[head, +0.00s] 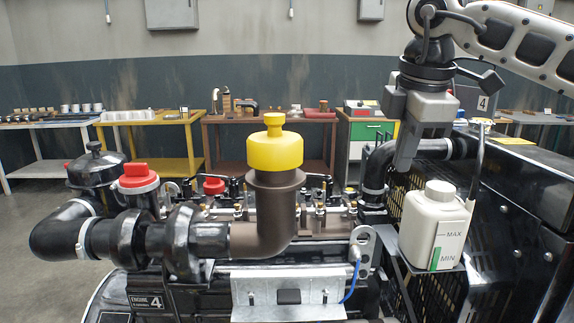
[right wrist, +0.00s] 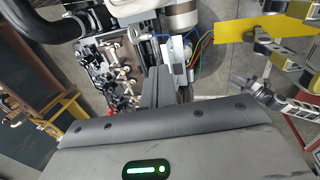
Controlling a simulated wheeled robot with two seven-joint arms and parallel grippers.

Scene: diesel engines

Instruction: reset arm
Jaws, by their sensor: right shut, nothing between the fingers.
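My right gripper (head: 403,165) hangs fingers down from the arm at the upper right of the head view. It is shut with nothing held, above and left of the white coolant bottle (head: 434,225), and appears clear of it. In the right wrist view its dark fingers (right wrist: 158,90) are together, with the engine (right wrist: 108,70) beyond them. The engine (head: 150,275) fills the lower middle of the head view, with a yellow cap (head: 274,148) on a brown pipe.
A black hose (head: 378,165) and a dark radiator housing (head: 525,200) are close to the right gripper. A red cap (head: 138,176) sits at the engine's left. Worktables with parts, including a yellow one (head: 150,120), stand along the back wall. Open floor (head: 28,205) lies at left.

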